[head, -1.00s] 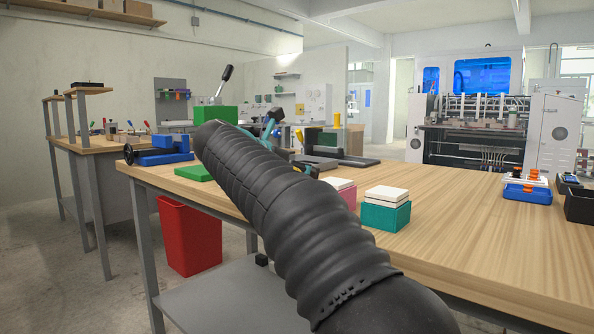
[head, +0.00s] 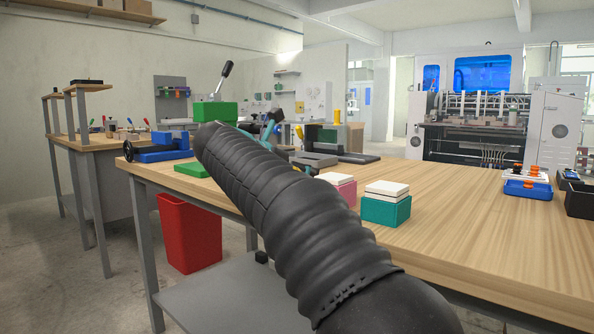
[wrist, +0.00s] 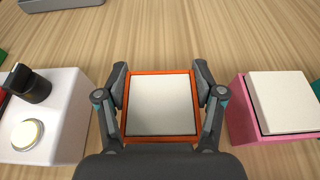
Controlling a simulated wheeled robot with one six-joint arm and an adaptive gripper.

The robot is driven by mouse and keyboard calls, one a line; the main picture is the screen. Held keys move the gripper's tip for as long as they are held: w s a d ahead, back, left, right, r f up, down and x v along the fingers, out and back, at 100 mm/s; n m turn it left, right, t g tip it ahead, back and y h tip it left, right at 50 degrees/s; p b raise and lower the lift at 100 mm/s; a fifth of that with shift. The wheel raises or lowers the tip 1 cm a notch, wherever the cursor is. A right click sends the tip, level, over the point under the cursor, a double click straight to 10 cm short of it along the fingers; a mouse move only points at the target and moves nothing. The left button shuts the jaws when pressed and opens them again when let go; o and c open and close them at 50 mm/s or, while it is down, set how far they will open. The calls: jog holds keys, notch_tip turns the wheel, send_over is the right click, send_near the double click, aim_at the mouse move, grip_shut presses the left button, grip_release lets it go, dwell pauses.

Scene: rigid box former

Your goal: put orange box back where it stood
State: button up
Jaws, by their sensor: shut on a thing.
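The orange box (wrist: 160,139) shows in the wrist view as an orange rim around a pale, flat top. My gripper (wrist: 160,92) is shut on it, with one finger against its left side and one against its right. I cannot tell from this view whether the box touches the table. In the head view my arm hides the box, and the gripper is mostly hidden behind it.
A pink box with a white lid (wrist: 278,105) stands to the right, and a white block with a round button (wrist: 45,118) to the left. Bare wooden table (wrist: 150,35) lies beyond. A teal box (head: 386,209) stands near the table's front edge.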

jog(key=shift+f, duration=0.15)
jog(key=o, duration=1.4)
jog(key=shift+o, duration=0.2)
jog(key=v, duration=1.2)
